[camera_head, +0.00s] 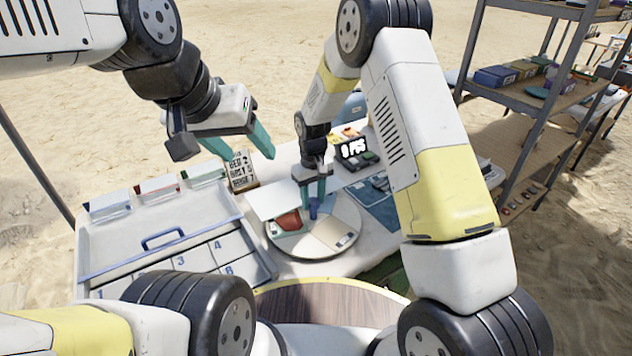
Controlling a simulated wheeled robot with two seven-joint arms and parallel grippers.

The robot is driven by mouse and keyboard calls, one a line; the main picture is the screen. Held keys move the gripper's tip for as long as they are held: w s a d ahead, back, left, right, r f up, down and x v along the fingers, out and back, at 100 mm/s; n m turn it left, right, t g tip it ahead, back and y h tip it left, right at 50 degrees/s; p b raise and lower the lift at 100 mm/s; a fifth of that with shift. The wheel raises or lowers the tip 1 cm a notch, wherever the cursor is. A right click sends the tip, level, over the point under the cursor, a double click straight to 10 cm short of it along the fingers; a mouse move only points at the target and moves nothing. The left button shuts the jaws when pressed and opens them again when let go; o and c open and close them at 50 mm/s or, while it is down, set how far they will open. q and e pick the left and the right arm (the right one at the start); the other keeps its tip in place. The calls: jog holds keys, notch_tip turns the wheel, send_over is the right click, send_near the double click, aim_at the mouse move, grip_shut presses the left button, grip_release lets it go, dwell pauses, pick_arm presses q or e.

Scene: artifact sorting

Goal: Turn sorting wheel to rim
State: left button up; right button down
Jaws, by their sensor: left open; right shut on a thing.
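The sorting wheel (333,240) is a round, pale disc lying flat on the white table, divided into sections. A reddish-brown piece (288,221) lies in one section, and a small light card (345,241) lies near the wheel's right edge. A small blue knob (314,212) stands up near the middle of the wheel. My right gripper (313,202) points down with its teal fingers shut around the knob. My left gripper (224,157) is open and empty, raised above the table's back left. My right gripper and arm hide part of the wheel's far side.
A tray with numbered compartments (207,257) and a blue handle (163,238) fills the table's left. A sign with lettering (241,170) stands behind it. A small display (354,149) and a dark blue mat (379,207) are at the right. Metal shelves (530,105) stand farther right.

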jog(key=shift+w+m, duration=0.1)
jog(key=shift+m, duration=13.3)
jog(key=c, duration=0.9)
grip_release()
notch_tip(320, 180, up, 8)
jog(key=shift+f, duration=0.1)
